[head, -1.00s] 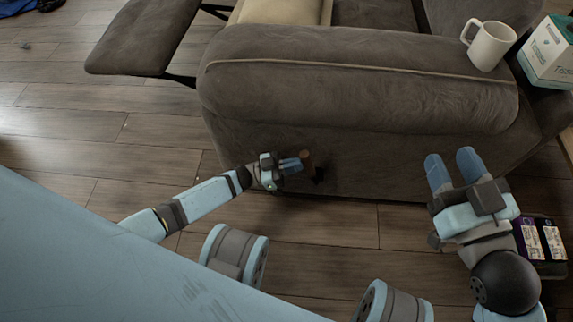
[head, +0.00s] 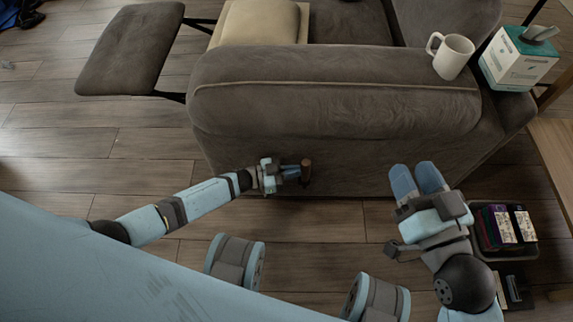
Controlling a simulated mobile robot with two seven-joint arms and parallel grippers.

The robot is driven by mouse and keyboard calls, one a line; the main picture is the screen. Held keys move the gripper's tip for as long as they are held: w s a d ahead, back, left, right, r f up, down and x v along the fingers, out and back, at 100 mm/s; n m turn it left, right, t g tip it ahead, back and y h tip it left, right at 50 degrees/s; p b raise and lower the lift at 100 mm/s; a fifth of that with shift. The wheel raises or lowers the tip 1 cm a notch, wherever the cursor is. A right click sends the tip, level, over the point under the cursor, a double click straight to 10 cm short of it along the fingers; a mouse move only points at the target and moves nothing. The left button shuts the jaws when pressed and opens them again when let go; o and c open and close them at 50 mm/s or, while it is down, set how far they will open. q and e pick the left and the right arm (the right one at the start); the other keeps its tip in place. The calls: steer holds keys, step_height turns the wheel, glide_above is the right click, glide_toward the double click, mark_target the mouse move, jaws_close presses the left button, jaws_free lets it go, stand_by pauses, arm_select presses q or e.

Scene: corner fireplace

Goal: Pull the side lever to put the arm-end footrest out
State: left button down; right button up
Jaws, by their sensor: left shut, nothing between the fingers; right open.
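The brown side lever (head: 306,171) sticks out from the lower side of the grey recliner sofa's arm (head: 330,105). My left gripper (head: 292,172) is shut and empty, with its fingertips right beside the lever on its left. I cannot tell whether they touch it. The grey footrest (head: 133,48) is out at the upper left, flat and raised on dark metal brackets. My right gripper (head: 418,179) is open and empty, in front of the sofa's right part, apart from it.
A white mug (head: 453,56) stands on the sofa arm, with a tissue box (head: 517,58) to its right. A dark crate of boxed items (head: 505,229) sits on the floor at the right. A beige cushion (head: 262,22) lies on the seat. The floor (head: 90,155) at left is clear.

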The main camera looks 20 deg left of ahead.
mark_target(309, 171)
arm_select(q)
steer(key=d+y+p, duration=0.1)
steer(key=d+r+p, duration=0.1)
steer(key=p, duration=0.1)
steer(key=shift+w+d+r+m+g+y, duration=0.2)
steer(key=shift+w+m+g+y, duration=0.1)
steer(key=shift+w+g+y, duration=0.1)
steer(key=shift+d+f, duration=0.2)
steer(key=shift+d, duration=0.1)
steer(key=shift+w+d+f+p, duration=0.2)
steer(key=shift+d+p, duration=0.2)
steer(key=shift+d, duration=0.15)
arm_select(e)
steer(key=shift+s+d+r+m+t, duration=0.15)
steer(key=shift+r+t, duration=0.2)
steer(key=shift+r, duration=0.5)
steer(key=shift+w+d+r+m+t, duration=0.15)
steer(key=shift+r+t, duration=0.15)
steer(key=shift+r, duration=0.55)
steer(key=shift+s+d+r+t, duration=0.15)
steer(key=shift+r+t, duration=0.2)
steer(key=shift+r, duration=0.5)
arm_select(q)
steer(key=shift+d, duration=0.1)
